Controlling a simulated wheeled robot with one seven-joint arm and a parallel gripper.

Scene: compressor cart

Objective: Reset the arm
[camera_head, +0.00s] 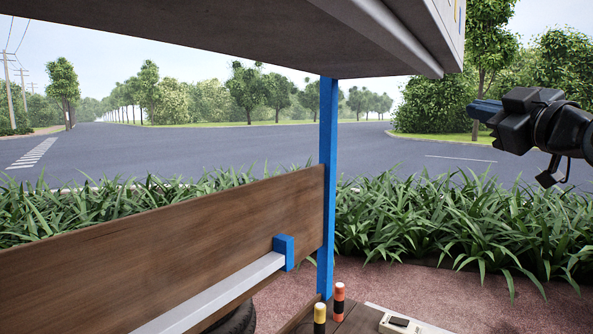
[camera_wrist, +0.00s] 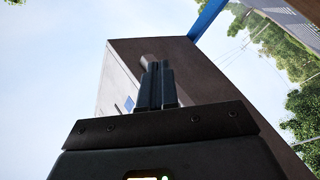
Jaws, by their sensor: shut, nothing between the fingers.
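My gripper (camera_head: 472,108) is at the upper right of the head view, held in the air to the right of the cart's blue post (camera_head: 328,180). It points left. In the wrist view the two fingers (camera_wrist: 155,70) stand side by side, shut with nothing between them. My gripper appears apart from the cart in the head view.
The cart has an overhead roof (camera_head: 250,40), a wooden side board (camera_head: 170,240) and a light rail (camera_head: 215,290). A yellow-and-black cylinder (camera_head: 319,318), a red-and-black cylinder (camera_head: 339,300) and a pale box with a dark switch (camera_head: 398,322) stand at the bottom. Plants (camera_head: 450,230) and road lie beyond.

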